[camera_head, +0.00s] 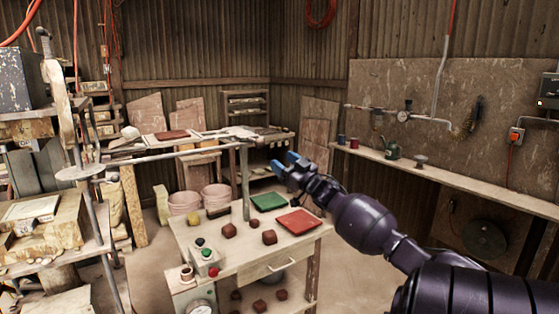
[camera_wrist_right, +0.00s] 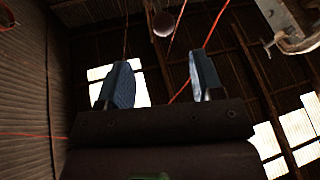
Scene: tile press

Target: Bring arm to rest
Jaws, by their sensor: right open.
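My right gripper (camera_head: 285,168) has blue fingertips and is raised above the back right part of the wooden workbench. Its dark purple arm comes in from the lower right. In the right wrist view the gripper (camera_wrist_right: 158,82) shows two blue fingers spread well apart with nothing between them, pointing up towards the dark roof. My left gripper does not show in either view.
The workbench (camera_head: 240,266) carries a green tile tray (camera_head: 268,202), a red one (camera_head: 299,222), several dark red lumps and a control box (camera_head: 205,259). A metal post (camera_head: 245,185) stands beside the gripper. A long shelf (camera_head: 450,178) runs along the right wall.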

